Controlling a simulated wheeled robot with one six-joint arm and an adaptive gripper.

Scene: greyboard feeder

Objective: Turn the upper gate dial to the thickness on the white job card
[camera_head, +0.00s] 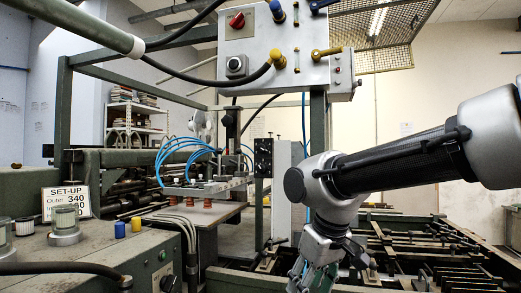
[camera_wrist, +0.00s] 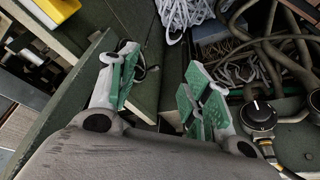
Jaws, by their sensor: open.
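A white card (camera_head: 66,203) headed SET-UP stands on the left machine's top. Its "Outer" line reads 340; the line below is partly hidden by a glass-topped fitting. No thickness is readable on it. A black dial with a pale ring (camera_wrist: 258,117) shows at the right in the wrist view, its pointer mark too small to read. I cannot tell whether it is the upper gate dial. My gripper (camera_head: 313,275) hangs low at the bottom centre in the head view. In the wrist view my gripper (camera_wrist: 162,84) is open, its green-padded fingers apart and empty, left of that dial.
A grey control box (camera_head: 290,62) with knobs and levers hangs at the top. Blue hoses (camera_head: 185,152) run to a suction head left of my arm. A framework of dark bars (camera_head: 440,250) fills the lower right. Hoses and cables (camera_wrist: 285,45) lie near the dial.

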